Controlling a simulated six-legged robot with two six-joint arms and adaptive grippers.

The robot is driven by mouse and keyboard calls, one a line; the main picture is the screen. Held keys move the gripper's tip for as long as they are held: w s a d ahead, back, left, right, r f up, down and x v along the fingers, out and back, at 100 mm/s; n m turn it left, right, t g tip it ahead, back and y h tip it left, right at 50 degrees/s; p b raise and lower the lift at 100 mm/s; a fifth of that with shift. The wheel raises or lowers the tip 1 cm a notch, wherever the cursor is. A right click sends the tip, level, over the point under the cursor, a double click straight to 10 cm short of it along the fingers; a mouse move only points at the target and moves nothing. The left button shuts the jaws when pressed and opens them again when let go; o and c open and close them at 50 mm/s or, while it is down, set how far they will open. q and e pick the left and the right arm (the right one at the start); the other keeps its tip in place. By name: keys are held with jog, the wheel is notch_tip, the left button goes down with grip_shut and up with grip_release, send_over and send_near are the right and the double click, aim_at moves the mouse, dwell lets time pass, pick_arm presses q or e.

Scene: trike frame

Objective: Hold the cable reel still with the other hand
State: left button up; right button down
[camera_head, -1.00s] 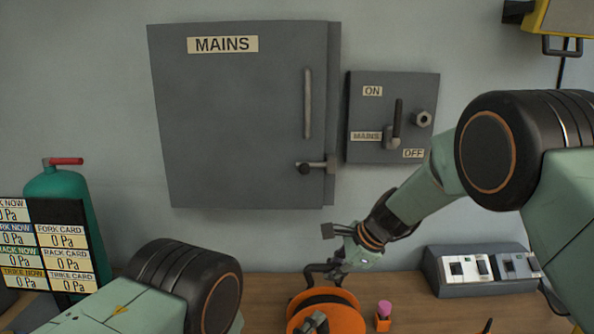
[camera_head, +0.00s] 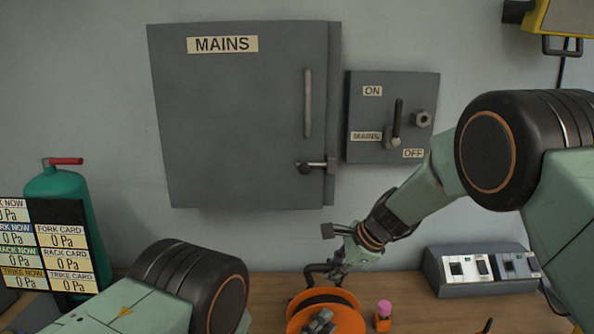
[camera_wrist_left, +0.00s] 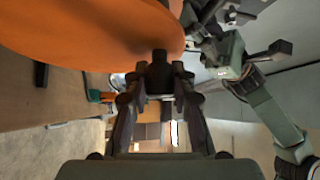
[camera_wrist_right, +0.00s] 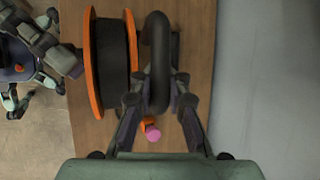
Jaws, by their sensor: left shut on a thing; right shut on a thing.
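The cable reel, with orange flanges (camera_head: 345,323) and dark cable between them, stands on the bench at the bottom of the head view. Its orange disc (camera_wrist_left: 90,35) fills the top left of the left wrist view. My left gripper (camera_head: 321,321) is at the reel's near face, shut on a small black piece (camera_wrist_left: 158,70) there, likely the reel's crank knob. My right gripper (camera_head: 333,272) is behind the reel, shut on its black curved handle (camera_wrist_right: 158,50). In the right wrist view the reel (camera_wrist_right: 92,60) is left of that handle, and the fingers lie on both sides of the handle.
A pink-topped item in an orange holder (camera_head: 384,314) stands just right of the reel. A grey switch box (camera_head: 480,270) is further right. The grey mains cabinet (camera_head: 240,120) and mains switch panel (camera_head: 425,140) are on the wall behind. A green extinguisher (camera_head: 65,190) is at left.

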pick_arm(q)
jog(key=o, duration=0.8)
jog(key=shift+o, duration=0.2)
jog(key=v, duration=1.2)
jog(key=shift+c, duration=0.3)
jog(key=shift+d, duration=0.1)
jog(key=shift+x, duration=5.95)
